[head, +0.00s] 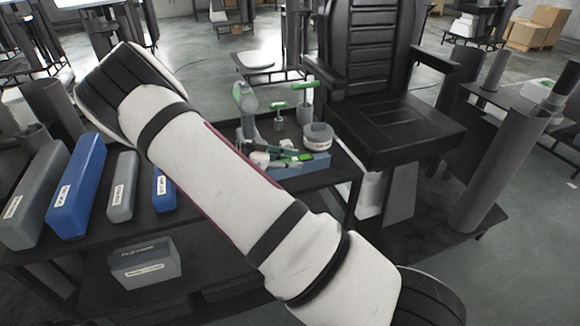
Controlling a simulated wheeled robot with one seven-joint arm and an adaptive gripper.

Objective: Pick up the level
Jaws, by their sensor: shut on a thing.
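The level (300,157) appears as a small green and pale piece above the blue tray on the dark table. My gripper (277,155) shows only in part, as small dark and pale fingers beside my white arm. It is shut on the level. My arm crosses the picture and hides the rest of the gripper and part of the level. I cannot tell whether the level touches the tray.
The blue tray (309,167) lies on the table by a tape roll (318,136) and upright green-handled tools (305,97). Grey and blue bins (78,187) line the left. A black chair (398,125) stands close on the right.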

